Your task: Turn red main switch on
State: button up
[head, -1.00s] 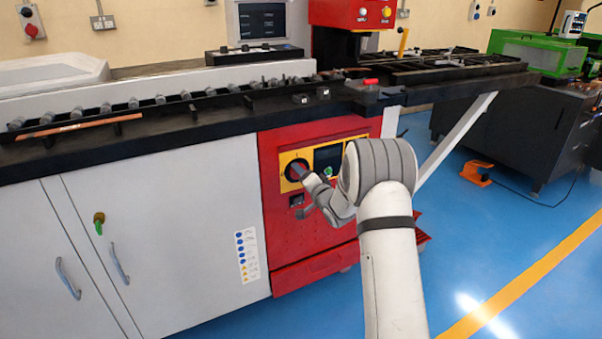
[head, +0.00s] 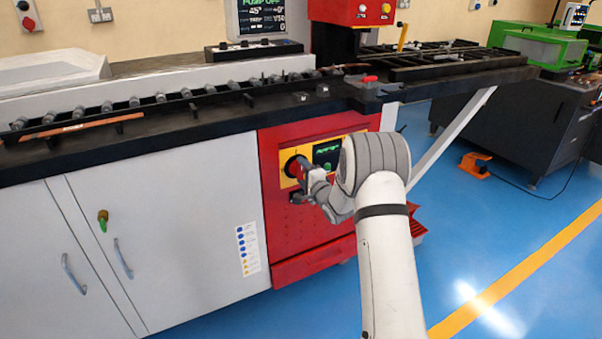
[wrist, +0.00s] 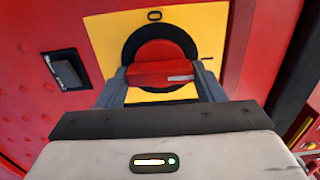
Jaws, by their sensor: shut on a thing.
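The red main switch (wrist: 160,72) fills the middle of the wrist view, with a black ring around it on a yellow plate (wrist: 105,30). Its handle bar lies crosswise in that view, and its white mark is at the right side. My gripper (wrist: 160,82) is shut on the handle, one finger at each end. In the head view the switch (head: 292,165) sits on the red cabinet front (head: 290,225), and my gripper (head: 300,170) reaches it from the right. Part of the switch is hidden by the fingers.
A small panel display (head: 327,152) beside the switch is lit with green. The upper screen (head: 262,16) is lit and reads "PUMP OFF". A black latch (wrist: 65,70) is left of the switch.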

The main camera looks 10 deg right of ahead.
jog(key=shift+f, duration=0.15)
jog(key=o, duration=1)
jog(key=shift+s, duration=0.1)
jog(key=p+v, duration=0.1)
jog(key=v, duration=0.6)
jog(key=shift+s+d, duration=0.15)
jog(key=shift+s, duration=0.15)
